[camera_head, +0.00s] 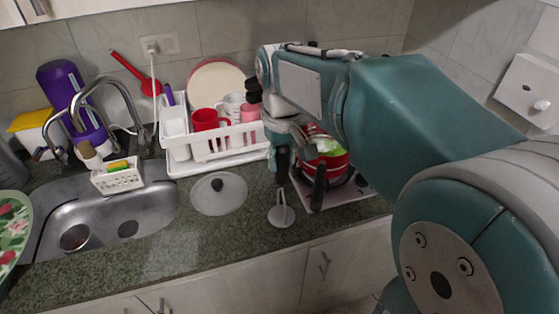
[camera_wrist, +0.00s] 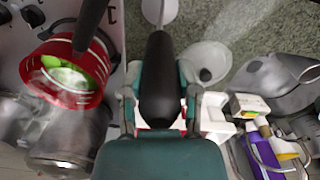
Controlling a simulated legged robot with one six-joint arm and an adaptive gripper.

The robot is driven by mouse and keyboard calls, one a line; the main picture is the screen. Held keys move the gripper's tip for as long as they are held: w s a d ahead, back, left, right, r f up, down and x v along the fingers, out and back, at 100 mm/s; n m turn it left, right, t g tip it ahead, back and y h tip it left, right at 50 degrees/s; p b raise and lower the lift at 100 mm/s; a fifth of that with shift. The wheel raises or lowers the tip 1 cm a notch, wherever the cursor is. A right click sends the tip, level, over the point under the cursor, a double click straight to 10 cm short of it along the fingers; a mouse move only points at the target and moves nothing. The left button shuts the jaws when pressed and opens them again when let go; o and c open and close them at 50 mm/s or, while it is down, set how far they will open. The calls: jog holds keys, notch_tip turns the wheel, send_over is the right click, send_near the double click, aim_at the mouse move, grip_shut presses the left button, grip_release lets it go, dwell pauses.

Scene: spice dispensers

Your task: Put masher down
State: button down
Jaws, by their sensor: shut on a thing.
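My gripper (camera_head: 285,148) is shut on the masher's black handle, in front of the dish rack. In the head view the masher's round grey head (camera_head: 281,216) is at the bottom, over the counter near its front edge, and the masher hangs roughly upright. I cannot tell whether the head touches the counter. In the wrist view the masher's black handle (camera_wrist: 158,85) lies between the gripper's fingers (camera_wrist: 160,102), with its grey shaft pointing away. My arm covers much of the right side of the head view.
A glass lid (camera_head: 219,194) lies on the counter to the left. A red pot (camera_head: 334,163) with green contents stands close on the right, its dark handle sticking out. The white dish rack (camera_head: 216,145) is behind, the sink (camera_head: 150,207) at left. Front counter left of the masher is clear.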

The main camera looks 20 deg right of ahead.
jog(key=shift+f, duration=0.9)
jog(key=shift+c, duration=1.7)
grip_release()
jog(key=shift+f, duration=0.1)
jog(key=shift+s, duration=0.1)
